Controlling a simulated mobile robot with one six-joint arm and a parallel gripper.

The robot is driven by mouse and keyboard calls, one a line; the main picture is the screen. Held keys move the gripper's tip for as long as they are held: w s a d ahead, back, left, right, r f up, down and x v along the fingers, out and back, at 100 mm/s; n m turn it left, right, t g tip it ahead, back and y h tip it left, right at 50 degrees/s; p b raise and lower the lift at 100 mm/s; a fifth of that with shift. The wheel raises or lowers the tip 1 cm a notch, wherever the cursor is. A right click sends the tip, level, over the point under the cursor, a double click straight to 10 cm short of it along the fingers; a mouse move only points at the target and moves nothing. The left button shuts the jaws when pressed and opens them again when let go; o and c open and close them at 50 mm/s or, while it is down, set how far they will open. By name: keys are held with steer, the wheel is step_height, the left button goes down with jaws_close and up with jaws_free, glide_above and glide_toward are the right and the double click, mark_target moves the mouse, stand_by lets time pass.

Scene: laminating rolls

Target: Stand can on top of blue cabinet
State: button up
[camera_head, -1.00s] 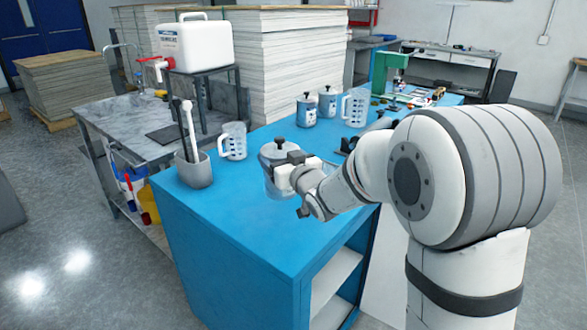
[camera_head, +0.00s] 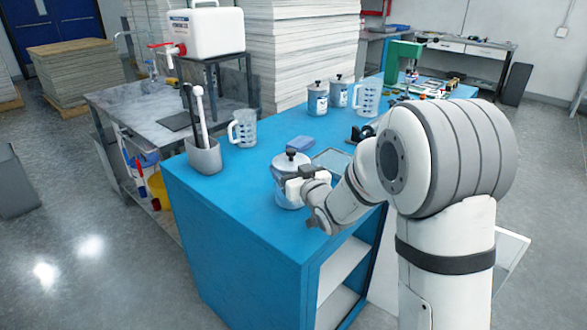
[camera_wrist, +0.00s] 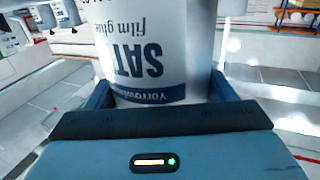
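The can (camera_head: 284,192), with a white label and a dark-knobbed lid, is over the near part of the blue cabinet's top (camera_head: 245,200). My gripper (camera_head: 297,188) is shut on its side. In the wrist view the can (camera_wrist: 150,50) fills the space between the two fingers of my gripper (camera_wrist: 160,95), its "film glue" label upside down in that picture. The can looks upright in the head view. Its base is close to the cabinet top, but I cannot tell whether it touches.
A grey holder (camera_head: 204,157) with long tools and a clear measuring jug (camera_head: 242,129) stand at the left. A blue block (camera_head: 300,142) lies behind the can. Two similar cans (camera_head: 318,100) and another jug (camera_head: 367,98) stand farther back. The cabinet's near corner is clear.

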steer(key=o, duration=0.5)
steer(key=shift+c, duration=0.2)
steer(key=shift+r+p, duration=0.2)
steer(key=shift+p, duration=0.1)
steer(key=s+d+h, duration=0.1)
steer(key=s+d, duration=0.2)
steer(key=s+d+f+m+g+h, duration=0.1)
steer(key=s+d, duration=0.3)
steer(key=s+d+f+h+b, duration=0.1)
steer(key=s+d+h, duration=0.1)
steer(key=s+d, duration=0.1)
steer(key=shift+s+d+m+g, duration=0.3)
steer(key=shift+s+d+m, duration=0.05)
steer(key=shift+s+m, duration=0.1)
steer(key=s+d+f+m+g+h, duration=0.2)
steer(key=s+d+g+h, duration=0.2)
steer(key=s+d, duration=0.15)
steer(key=s+d+f+m+g+h, duration=0.1)
steer(key=s+g, duration=0.7)
steer(key=s, duration=1)
steer(key=shift+d+f+m, duration=0.2)
steer(key=shift+d+m, duration=0.35)
steer(key=shift+d, duration=0.65)
